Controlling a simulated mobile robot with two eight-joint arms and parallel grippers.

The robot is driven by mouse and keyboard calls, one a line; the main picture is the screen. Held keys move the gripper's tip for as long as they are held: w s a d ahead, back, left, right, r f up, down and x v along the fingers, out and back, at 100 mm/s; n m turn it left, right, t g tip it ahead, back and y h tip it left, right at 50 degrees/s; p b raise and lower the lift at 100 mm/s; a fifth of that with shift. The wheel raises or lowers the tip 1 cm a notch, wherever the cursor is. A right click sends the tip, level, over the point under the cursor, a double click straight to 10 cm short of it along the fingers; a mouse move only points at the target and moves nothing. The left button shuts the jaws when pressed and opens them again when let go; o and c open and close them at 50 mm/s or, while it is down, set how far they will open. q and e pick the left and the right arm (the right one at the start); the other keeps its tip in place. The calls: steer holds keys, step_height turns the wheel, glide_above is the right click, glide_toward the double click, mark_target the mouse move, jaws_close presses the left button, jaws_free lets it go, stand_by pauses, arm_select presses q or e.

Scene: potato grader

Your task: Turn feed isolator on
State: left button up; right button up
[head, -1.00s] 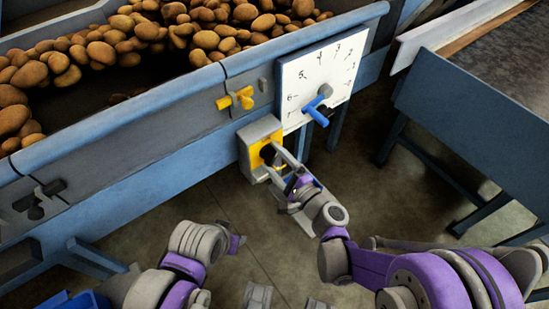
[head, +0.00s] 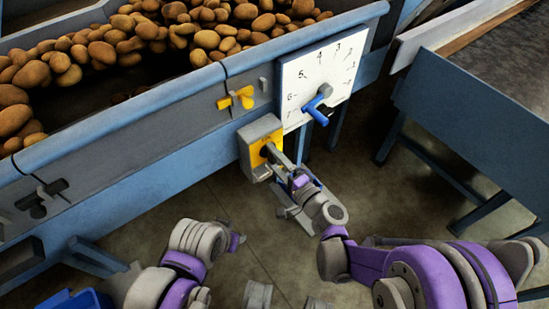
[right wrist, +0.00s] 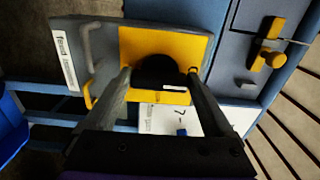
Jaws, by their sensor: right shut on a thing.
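The feed isolator (head: 257,133) is a grey box with a yellow plate (head: 256,158) on the front of the blue machine. In the right wrist view its label (right wrist: 64,52) reads "feed" and its plate carries a black knob (right wrist: 155,68). My right gripper (head: 268,151) is at the plate, its two fingers on either side of the knob and shut on it. The fingers hide most of the knob in the head view. My left gripper (head: 236,240) hangs low at the centre left, away from the machine; its jaw opening is unclear.
A white dial (head: 312,75) with a blue-handled pointer (head: 316,108) is just right of and above the isolator. A yellow handle (head: 237,99) is above left. Potatoes (head: 190,40) lie in the trough. A blue-framed table (head: 470,130) stands at the right. Floor below is open.

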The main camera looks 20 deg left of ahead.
steer(key=o, duration=1.1)
steer(key=v, duration=1.1)
